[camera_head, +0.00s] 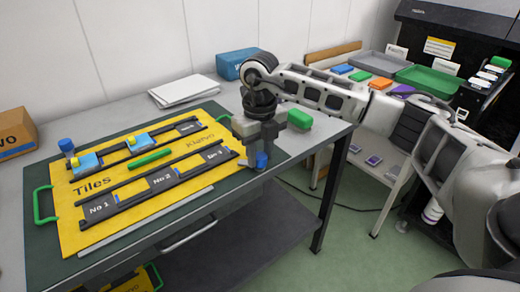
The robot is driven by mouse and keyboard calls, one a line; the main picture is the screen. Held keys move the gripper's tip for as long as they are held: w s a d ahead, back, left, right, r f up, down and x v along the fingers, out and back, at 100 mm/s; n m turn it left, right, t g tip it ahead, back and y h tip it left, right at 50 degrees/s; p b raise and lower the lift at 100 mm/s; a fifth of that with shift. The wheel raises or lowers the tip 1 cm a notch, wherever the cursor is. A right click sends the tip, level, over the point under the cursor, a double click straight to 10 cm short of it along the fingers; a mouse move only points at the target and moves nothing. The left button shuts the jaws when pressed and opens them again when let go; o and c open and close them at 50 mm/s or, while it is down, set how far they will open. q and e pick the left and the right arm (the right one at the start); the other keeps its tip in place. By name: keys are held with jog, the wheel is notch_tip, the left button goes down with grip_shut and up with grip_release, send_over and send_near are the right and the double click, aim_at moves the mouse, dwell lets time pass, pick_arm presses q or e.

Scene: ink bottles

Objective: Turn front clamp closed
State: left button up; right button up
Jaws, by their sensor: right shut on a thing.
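A yellow board (68,217) marked "Tiles" and "Klervo" lies on the table, with black rails and dark slots No 1 to No 3. My right gripper (257,157) points down at the right end of the front rail, shut on a small blue part (263,160), which looks like the front clamp's knob. The gripper hides most of it, so its turn angle cannot be told. Another blue knob (66,146) stands upright at the left end of the back rail. Light blue tiles with yellow parts (86,163) lie in the back row. My left gripper is out of view.
A green bar (150,158) lies mid-board, and a green handle (41,205) is at its left end. White papers (184,90), a blue box (234,63) and a green block (300,119) are behind. A cardboard box (14,134) is left. Trays (430,80) stand at right.

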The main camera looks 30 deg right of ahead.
aim_at(260, 156)
jog(key=m, duration=0.2)
jog(key=m+p, duration=0.1)
jog(key=m, duration=0.1)
jog(key=shift+r+m, duration=0.2)
jog(key=shift+m, duration=0.1)
jog(key=shift+w+m+p, duration=0.1)
jog(key=shift+m+p, duration=0.4)
jog(key=shift+m, duration=1.4)
jog(key=o, duration=1)
jog(key=shift+f, duration=0.1)
jog(key=shift+c, duration=0.2)
notch_tip(260, 156, up, 16)
